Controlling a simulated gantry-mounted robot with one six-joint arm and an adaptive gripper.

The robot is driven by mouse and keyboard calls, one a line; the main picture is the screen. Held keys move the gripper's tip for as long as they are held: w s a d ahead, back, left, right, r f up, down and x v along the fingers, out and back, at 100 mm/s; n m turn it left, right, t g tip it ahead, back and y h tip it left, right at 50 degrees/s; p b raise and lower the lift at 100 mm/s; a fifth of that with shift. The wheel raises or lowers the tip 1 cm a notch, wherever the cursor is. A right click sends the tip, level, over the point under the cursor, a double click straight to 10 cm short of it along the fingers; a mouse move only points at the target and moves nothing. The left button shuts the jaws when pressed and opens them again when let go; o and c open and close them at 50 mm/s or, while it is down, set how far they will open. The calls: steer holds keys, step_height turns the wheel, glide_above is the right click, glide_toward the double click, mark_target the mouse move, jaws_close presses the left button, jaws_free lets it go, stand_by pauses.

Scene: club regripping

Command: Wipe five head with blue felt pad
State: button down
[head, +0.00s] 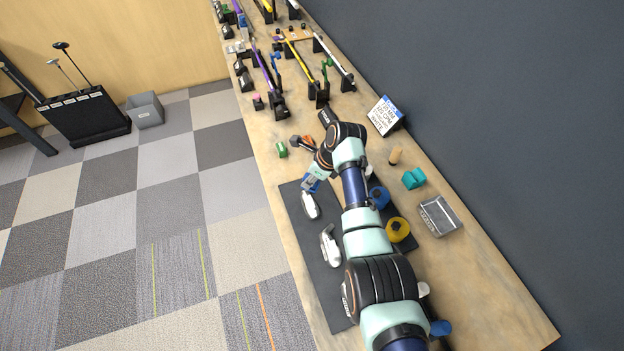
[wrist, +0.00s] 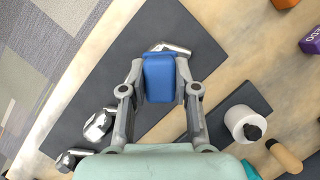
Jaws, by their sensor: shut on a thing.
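My gripper (head: 313,180) is shut on the blue felt pad (wrist: 160,78), which sits between both fingers in the wrist view. The pad is over the dark mat (wrist: 110,60). A silver club head (wrist: 170,47) shows just beyond the pad, partly covered by it; I cannot tell whether they touch. Two more metal heads, one (wrist: 98,125) and another (wrist: 72,160), lie on the mat at lower left. In the head view a pale head (head: 309,205) lies just below my gripper and another (head: 330,246) lies further down. No number on any head is legible.
A white bottle (wrist: 243,122), a wooden handle-like piece (wrist: 285,156) and a purple box (wrist: 312,42) stand to the right. Blue (head: 379,197) and yellow (head: 398,229) containers and a clear tray (head: 439,215) are beside my arm. Clubs in stands fill the far bench.

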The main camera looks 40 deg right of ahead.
steer(key=shift+r+p, duration=2)
steer(key=shift+r, duration=0.15)
